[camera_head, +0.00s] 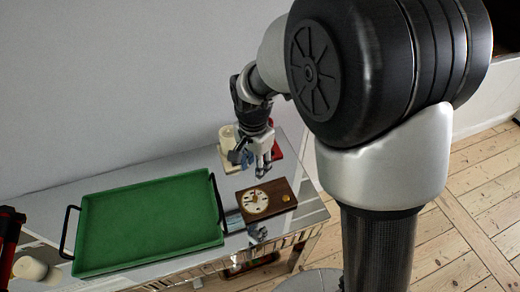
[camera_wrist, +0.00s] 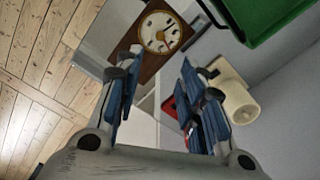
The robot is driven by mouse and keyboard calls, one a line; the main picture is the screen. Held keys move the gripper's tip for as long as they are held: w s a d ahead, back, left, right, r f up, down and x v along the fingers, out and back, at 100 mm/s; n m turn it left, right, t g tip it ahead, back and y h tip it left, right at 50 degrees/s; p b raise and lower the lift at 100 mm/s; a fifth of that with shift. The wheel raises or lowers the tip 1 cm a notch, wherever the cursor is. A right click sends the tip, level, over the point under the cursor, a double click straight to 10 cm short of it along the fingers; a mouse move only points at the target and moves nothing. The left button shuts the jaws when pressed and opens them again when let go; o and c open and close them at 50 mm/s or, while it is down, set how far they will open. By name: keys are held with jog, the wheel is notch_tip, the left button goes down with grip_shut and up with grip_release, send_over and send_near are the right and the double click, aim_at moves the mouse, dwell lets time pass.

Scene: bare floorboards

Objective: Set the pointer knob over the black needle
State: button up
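A brown wooden block (camera_head: 275,193) lies on the table to the right of the green tray. It carries a round cream dial (camera_head: 254,201), with a small brass-coloured round part (camera_head: 285,198) on the block to the dial's right. In the wrist view the dial (camera_wrist: 159,32) shows dark marks and a yellowish piece near its middle. The pointer knob and black needle are too small to tell apart surely. My gripper (camera_head: 263,168) hangs above and behind the block, not touching it. In the wrist view its blue-padded fingers (camera_wrist: 160,85) are spread, with nothing between them.
A green tray (camera_head: 150,221) with dark handles fills the table's middle, its right handle close to the block. A cream cylinder (camera_head: 227,137) and a red object (camera_head: 277,153) stand behind, near my gripper. A white cylinder (camera_head: 29,268) is at the far left. The wall is behind.

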aim_at(255, 198)
notch_tip(255, 198, down, 18)
jog(key=b, duration=0.5)
jog(key=shift+a+r, duration=0.1)
jog(key=shift+r, duration=0.15)
jog(key=shift+c, duration=0.3)
grip_shut()
